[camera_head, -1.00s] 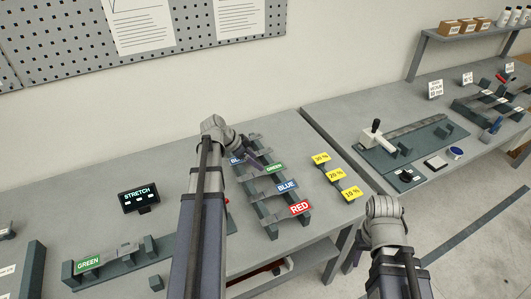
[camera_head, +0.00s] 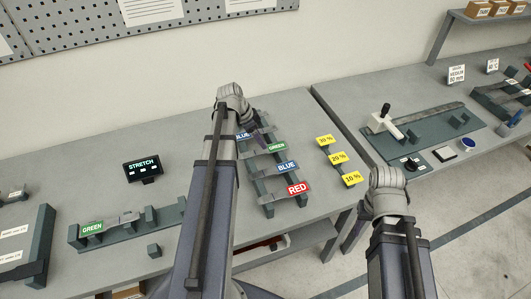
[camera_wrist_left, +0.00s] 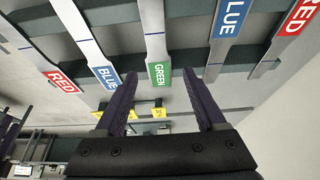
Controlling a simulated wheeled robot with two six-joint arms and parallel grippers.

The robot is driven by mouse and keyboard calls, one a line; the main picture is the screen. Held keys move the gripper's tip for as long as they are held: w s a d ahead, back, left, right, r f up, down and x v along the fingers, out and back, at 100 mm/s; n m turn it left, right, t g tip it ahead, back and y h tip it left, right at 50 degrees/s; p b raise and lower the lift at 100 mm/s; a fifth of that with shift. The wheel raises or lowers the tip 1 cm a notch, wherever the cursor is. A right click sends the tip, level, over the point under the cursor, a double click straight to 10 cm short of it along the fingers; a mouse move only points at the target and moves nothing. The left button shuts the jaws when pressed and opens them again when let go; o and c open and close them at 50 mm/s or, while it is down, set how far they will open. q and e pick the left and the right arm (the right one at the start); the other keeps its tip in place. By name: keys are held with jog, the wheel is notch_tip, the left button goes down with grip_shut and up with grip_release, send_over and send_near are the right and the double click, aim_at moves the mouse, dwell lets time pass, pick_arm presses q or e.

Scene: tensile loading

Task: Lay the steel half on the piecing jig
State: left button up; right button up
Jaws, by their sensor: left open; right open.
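The teal rack (camera_head: 257,187) holds several flat labelled strips, marked red, blue and green; the same strips fill the top of the left wrist view. My left gripper (camera_wrist_left: 160,100) is open and empty, with the green-labelled strip (camera_wrist_left: 156,55) just beyond its fingers, between them in that view. In the head view my left arm covers part of the rack. A teal jig (camera_head: 160,225) at the lower left bears a green-labelled piece (camera_head: 92,228) and a grey piece (camera_head: 129,218). I cannot tell which piece is the steel half.
A black STRETCH display (camera_head: 142,169) stands behind the jig. A small teal block (camera_head: 154,250) lies in front of it. Yellow percent tags (camera_head: 338,157) stand right of the rack. A second bench with a ruled fixture (camera_head: 425,128) is across a gap on the right.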

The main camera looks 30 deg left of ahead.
aim_at(263, 150)
pick_arm(q)
jog(key=shift+s+b+x, duration=0.15)
jog(key=shift+b+x, duration=1.1)
jog(key=shift+s+b+x, duration=0.15)
jog(key=shift+b+x, duration=1.1)
jog(key=shift+x, duration=0.05)
jog(key=shift+a+f, duration=0.1)
jog(key=shift+f, duration=0.25)
grip_shut()
